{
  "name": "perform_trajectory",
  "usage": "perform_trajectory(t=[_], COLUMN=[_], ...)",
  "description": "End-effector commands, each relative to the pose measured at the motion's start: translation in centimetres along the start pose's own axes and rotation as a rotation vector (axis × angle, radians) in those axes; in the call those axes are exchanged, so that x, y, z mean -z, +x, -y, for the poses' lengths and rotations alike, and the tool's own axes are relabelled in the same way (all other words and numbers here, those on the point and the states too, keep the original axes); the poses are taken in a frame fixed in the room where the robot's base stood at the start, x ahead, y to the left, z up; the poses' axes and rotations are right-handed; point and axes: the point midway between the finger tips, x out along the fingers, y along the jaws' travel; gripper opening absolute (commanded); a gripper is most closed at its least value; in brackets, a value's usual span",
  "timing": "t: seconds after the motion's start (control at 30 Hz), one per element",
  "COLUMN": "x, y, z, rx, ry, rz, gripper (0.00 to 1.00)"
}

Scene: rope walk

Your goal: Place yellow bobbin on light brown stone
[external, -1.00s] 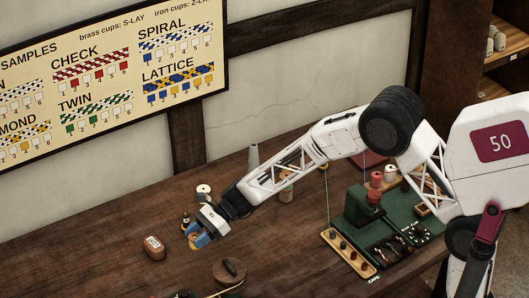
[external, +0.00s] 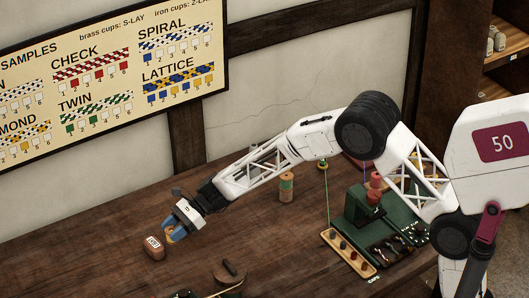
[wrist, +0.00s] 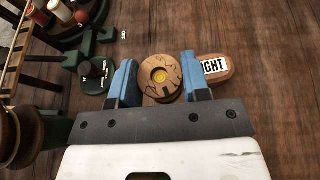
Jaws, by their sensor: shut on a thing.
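My gripper (external: 174,234) is shut on the yellow bobbin (wrist: 160,78). In the wrist view the bobbin shows between the blue fingers as a round wooden flange with a yellow centre. In the external view the fingers mostly hide it. A brown stone (external: 153,247) with a white label lies on the table just left of and below the gripper. In the wrist view this stone (wrist: 216,73) is right beside the right finger, its label reading "IGHT", the first part hidden. Whether the bobbin is above the table or touching it, I cannot tell.
A dark round piece with a handle (external: 230,272) lies at the table's front. A green stand with a tray (external: 348,254) and several spools is to the right. The table left of the stone is clear.

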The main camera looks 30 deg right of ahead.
Motion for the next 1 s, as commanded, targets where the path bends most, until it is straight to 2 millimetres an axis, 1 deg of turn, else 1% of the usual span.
perform_trajectory(t=[0.1,0.3,0.5,0.7,1.0], x=[-0.1,-0.5,-0.7,-0.8,-0.8], y=[0.9,2.2,3.3,3.8,3.8], z=[1.5,3.9,5.8,6.7,6.7], rx=[-0.001,0.000,0.000,0.000,0.000], ry=[-0.002,-0.001,-0.001,-0.001,-0.001], rz=[0.000,0.000,0.000,0.000,0.000], gripper=[0.20,0.20,0.20,0.20,0.20])
